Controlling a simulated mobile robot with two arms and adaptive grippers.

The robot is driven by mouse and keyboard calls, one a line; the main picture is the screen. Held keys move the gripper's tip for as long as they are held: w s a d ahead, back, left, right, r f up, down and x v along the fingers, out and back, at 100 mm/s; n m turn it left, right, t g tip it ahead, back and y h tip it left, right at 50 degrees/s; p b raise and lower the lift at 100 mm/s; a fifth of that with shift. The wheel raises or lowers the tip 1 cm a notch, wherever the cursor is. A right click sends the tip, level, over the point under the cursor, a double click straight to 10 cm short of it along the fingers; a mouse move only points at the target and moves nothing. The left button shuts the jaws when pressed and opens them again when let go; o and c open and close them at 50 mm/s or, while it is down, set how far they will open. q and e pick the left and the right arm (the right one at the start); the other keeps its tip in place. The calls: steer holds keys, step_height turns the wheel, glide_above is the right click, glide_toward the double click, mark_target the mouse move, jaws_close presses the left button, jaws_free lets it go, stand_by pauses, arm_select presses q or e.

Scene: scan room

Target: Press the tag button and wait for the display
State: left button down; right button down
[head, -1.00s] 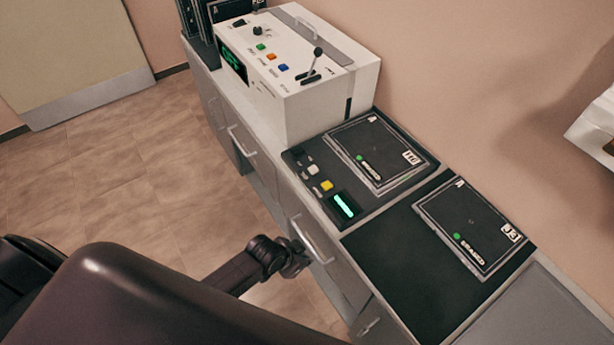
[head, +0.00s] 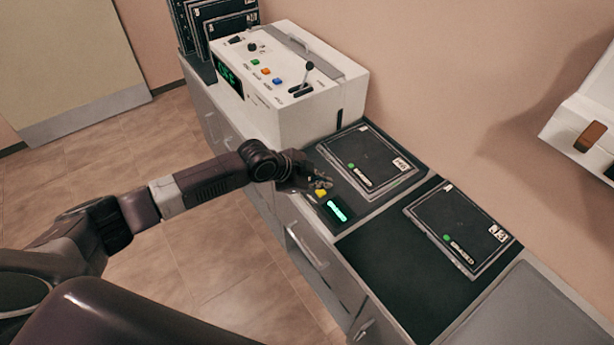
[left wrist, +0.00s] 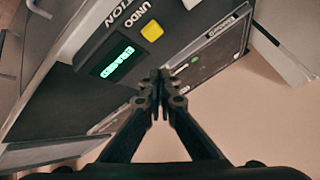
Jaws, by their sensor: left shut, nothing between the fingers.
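A dark control panel on the counter has a small display (head: 337,211) lit with blue-green text too small to read. The display also shows in the left wrist view (left wrist: 113,59). Beside it is a yellow button (head: 321,193), labelled UNDO in the left wrist view (left wrist: 152,31). My left gripper (head: 324,183) is over the panel's button row, by the yellow button. Its fingertips (left wrist: 160,75) are together and empty. The other panel buttons are hidden behind the gripper, and I cannot tell which is the tag button or whether I touch one. My right gripper is not in view.
A black cassette (head: 368,160) lies on the panel's plate behind the buttons. Another cassette (head: 460,228) lies on the dark mat (head: 385,262). A white machine (head: 312,112) with coloured buttons and a lever stands beyond. A white wall unit (head: 588,125) is at right.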

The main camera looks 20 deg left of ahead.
arm_select(q)
steer(key=w+a+r+t, duration=0.1)
steer(key=w+a+r, duration=0.4)
steer(key=w+a, duration=0.1)
steer(key=shift+a+y, duration=0.4)
steer(key=shift+a, duration=0.15)
steer(key=shift+f, duration=0.15)
step_height(320, 180, down, 9)
steer(key=b, duration=0.7)
steer(key=shift+r, duration=0.2)
stand_by(0.5)
steer(key=shift+f+b, duration=0.3)
steer(key=shift+f, duration=0.15)
